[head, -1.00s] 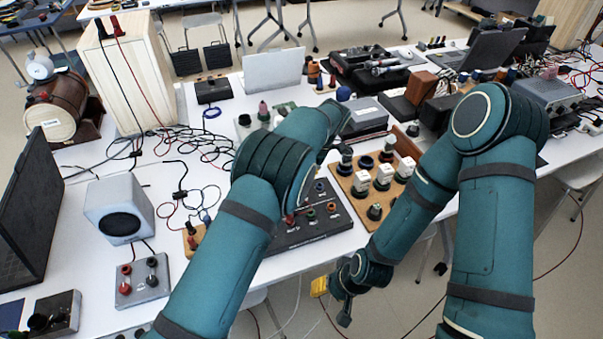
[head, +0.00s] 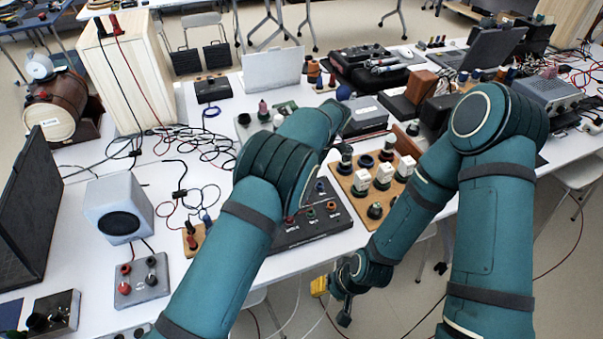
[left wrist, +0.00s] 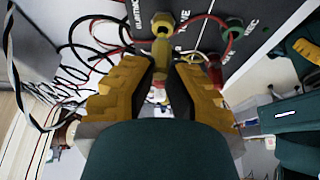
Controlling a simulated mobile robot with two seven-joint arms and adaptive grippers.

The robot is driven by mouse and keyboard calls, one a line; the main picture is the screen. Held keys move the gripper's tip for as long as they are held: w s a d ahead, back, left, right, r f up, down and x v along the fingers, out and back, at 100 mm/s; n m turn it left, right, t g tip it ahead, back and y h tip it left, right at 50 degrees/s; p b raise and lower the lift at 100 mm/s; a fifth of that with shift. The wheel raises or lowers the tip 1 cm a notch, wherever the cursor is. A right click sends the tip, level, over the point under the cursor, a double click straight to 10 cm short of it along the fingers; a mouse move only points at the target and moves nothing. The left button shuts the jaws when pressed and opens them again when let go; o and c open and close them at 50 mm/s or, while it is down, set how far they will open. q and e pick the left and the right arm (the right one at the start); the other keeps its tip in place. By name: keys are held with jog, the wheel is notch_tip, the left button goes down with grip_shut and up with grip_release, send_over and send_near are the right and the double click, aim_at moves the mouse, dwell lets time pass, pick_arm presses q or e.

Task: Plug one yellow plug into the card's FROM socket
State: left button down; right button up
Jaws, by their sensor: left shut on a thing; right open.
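In the left wrist view my left gripper (left wrist: 162,78) is shut on a yellow plug (left wrist: 161,52). The plug points at a yellow hex-shaped socket piece (left wrist: 163,20) on a dark panel (left wrist: 275,20) with white lettering. The plug's far end lines up with this piece, but I cannot tell whether it is inserted. No FROM label is readable. In the head view the dark socket panel (head: 325,228) lies on the table, partly behind my left arm, which hides the left gripper. My right gripper (head: 333,302) is open and empty, below the table's front edge.
A wooden board with knobs (head: 375,185) lies right of the panel. A grey speaker (head: 119,208) and a grey terminal box (head: 141,280) stand at the left. Loose cables (head: 190,145) cover the table behind. A green socket (left wrist: 232,28) and red plug (left wrist: 215,72) are near the left fingers.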

pick_arm(q)
jog(key=shift+f+b, duration=0.6)
jog(key=shift+f, duration=0.35)
dwell(0.6)
jog(key=c, duration=1)
grip_release()
jog(key=shift+r, duration=0.2)
jog(key=shift+r+p, duration=2.05)
jog(key=shift+r, duration=1.6)
